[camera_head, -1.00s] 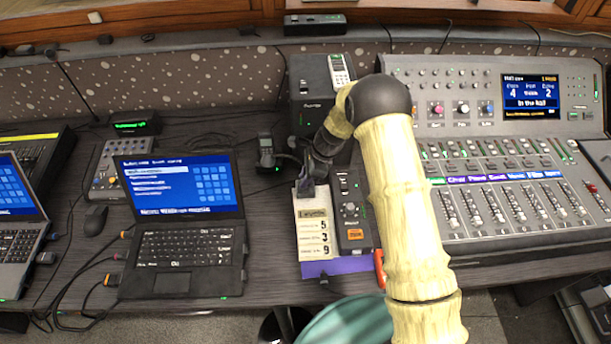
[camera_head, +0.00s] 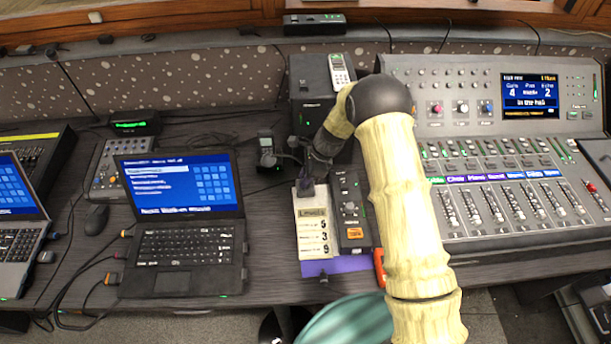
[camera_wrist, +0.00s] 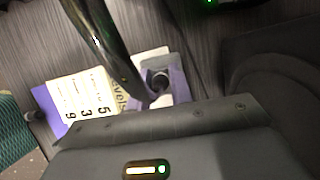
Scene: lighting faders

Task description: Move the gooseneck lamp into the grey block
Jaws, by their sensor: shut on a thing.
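The grey block (camera_head: 307,189) stands at the far end of a card marked 5, 3, 9. In the wrist view the block (camera_wrist: 181,92) has a dark round spot on its top. My gripper (camera_head: 314,166) is shut on the gooseneck lamp, close above the block. A dark curved tube, which looks like the lamp (camera_wrist: 103,42), runs from the top left down towards the block in the wrist view. My gripper hides much of the lamp in the head view. I cannot tell whether its lower end touches or enters the block.
The card (camera_head: 313,232) lies on a purple sheet (camera_head: 345,265). A small control box (camera_head: 352,222) stands close on the right, with a large mixer (camera_head: 490,150) beyond. A black speaker box (camera_head: 312,95) is behind. A handset (camera_head: 267,148) and a laptop (camera_head: 185,245) are left.

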